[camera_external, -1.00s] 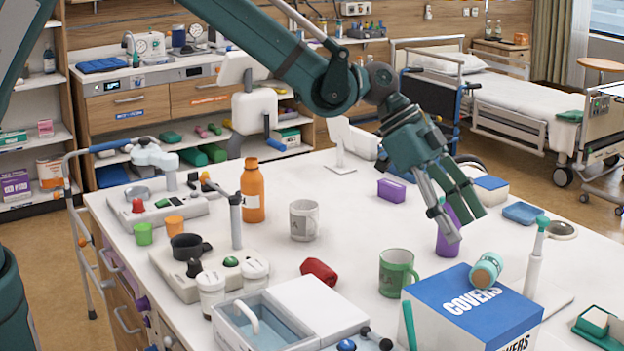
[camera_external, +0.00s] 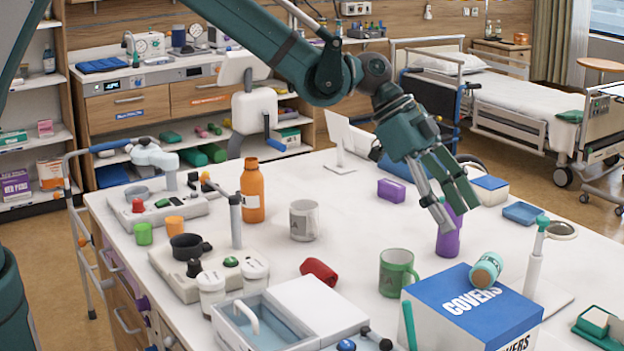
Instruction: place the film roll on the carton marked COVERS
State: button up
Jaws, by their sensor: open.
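The film roll (camera_external: 486,270), a teal cylinder with a brownish end, lies on its side on top of the blue and white carton marked COVERS (camera_external: 455,306). It rests near the carton's back right edge. My gripper (camera_external: 458,214) is open and empty, above and behind the carton, apart from the roll. Its fingers point down and overlap a purple bottle (camera_external: 447,242) in the picture; I cannot tell how near they are to it.
A green mug (camera_external: 396,272) stands left of the carton. A white dispenser with a teal top (camera_external: 534,262) stands right of it. A red roll (camera_external: 319,271) and a grey mug (camera_external: 304,220) are farther left.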

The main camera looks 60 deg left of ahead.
jog(key=shift+a+r, duration=0.1)
jog(key=s+a+r+n+t+y, duration=0.1)
jog(key=s+a+r+n, duration=0.1)
jog(key=s+a+r, duration=0.55)
jog(key=s+a+r+n+t+y, duration=0.1)
jog(key=s+a+r+n, duration=0.2)
jog(key=a, duration=0.7)
jog(key=s+a+r+n+y, duration=0.1)
jog(key=s+a+r, duration=0.4)
jog(key=s+a, duration=0.25)
jog(key=s+a+f+n+t+y, duration=0.1)
jog(key=s+a+n+y, duration=0.1)
jog(key=s+a, duration=0.8)
jog(key=s+a+f+n+t+y, duration=0.1)
jog(key=s+a+n, duration=0.4)
jog(key=s+a, duration=0.6)
jog(key=s+y, duration=0.1)
jog(key=s, duration=0.5)
jog(key=shift+a+f, duration=0.25)
jog(key=shift+f, duration=0.15)
jog(key=shift+s+f, duration=0.1)
jog(key=shift+f, duration=0.05)
